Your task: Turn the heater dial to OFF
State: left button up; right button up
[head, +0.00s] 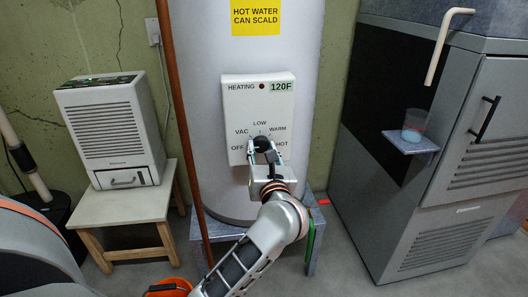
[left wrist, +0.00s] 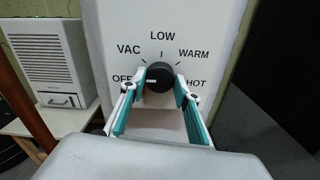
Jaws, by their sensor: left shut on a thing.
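The heater dial (head: 262,143) is a round black knob on the white control panel (head: 238,108) of the water heater. In the left wrist view the dial (left wrist: 159,77) has a white pointer mark toward the left, facing the OFF label (left wrist: 122,78). Labels OFF, VAC, LOW, WARM and HOT run around it. My left gripper (head: 264,153) is shut on the dial, coming from below. Its teal-padded fingers (left wrist: 159,97) sit at both sides of the knob in the left wrist view. My right gripper is not in view.
A dehumidifier (head: 108,130) stands on a wooden stool (head: 124,204) at left. A copper pipe (head: 173,90) runs down beside the heater tank (head: 215,50). A grey cabinet (head: 440,180) with a small shelf (head: 411,143) holding a cup (head: 414,122) is at right.

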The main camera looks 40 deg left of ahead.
pick_arm(q)
jog(key=shift+f+n, duration=0.1)
jog(key=shift+n, duration=0.6)
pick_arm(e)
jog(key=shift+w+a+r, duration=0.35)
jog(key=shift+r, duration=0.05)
pick_arm(q)
jog(key=shift+n, duration=0.3)
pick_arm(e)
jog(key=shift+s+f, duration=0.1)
pick_arm(q)
jog(key=o, duration=1.1)
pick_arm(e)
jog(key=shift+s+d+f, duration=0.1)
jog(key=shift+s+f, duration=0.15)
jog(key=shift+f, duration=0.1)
